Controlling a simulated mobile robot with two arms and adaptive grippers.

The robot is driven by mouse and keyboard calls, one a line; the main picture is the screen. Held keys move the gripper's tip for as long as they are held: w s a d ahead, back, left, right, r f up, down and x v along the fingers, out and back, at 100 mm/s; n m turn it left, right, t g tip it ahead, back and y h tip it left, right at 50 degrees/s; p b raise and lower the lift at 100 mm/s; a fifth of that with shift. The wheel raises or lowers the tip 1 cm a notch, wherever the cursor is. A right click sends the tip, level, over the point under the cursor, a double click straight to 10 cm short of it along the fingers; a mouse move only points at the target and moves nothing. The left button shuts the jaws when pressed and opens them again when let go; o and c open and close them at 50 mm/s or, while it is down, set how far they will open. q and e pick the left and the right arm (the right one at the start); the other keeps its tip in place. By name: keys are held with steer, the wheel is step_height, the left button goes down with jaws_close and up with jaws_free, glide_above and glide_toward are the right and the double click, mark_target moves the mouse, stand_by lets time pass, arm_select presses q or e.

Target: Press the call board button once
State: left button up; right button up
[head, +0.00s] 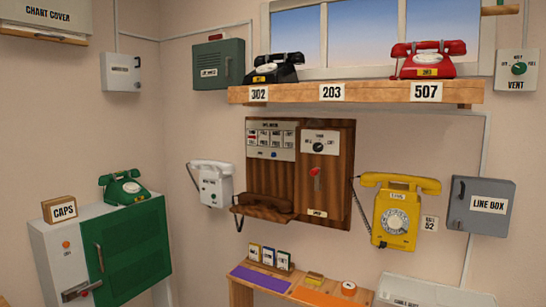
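A wooden wall panel (341,187) hangs in the middle of the head view. On its upper left is a pale board (285,154) with rows of small labelled windows and a heading too small to read surely; it looks like the call board. A small blue round button (274,155) sits low on this board. A small red mark shows at the board's left side. To the right on the wooden panel are a black dial (318,147) on a white plate and a red knob or lever (316,171). Neither gripper is in view.
A brown handset (262,208) lies along the panel's lower left. A white wall phone (213,185) hangs left, a yellow phone (397,212) right. A shelf (290,95) with black and red phones is above. A low table (240,291) with cards stands below.

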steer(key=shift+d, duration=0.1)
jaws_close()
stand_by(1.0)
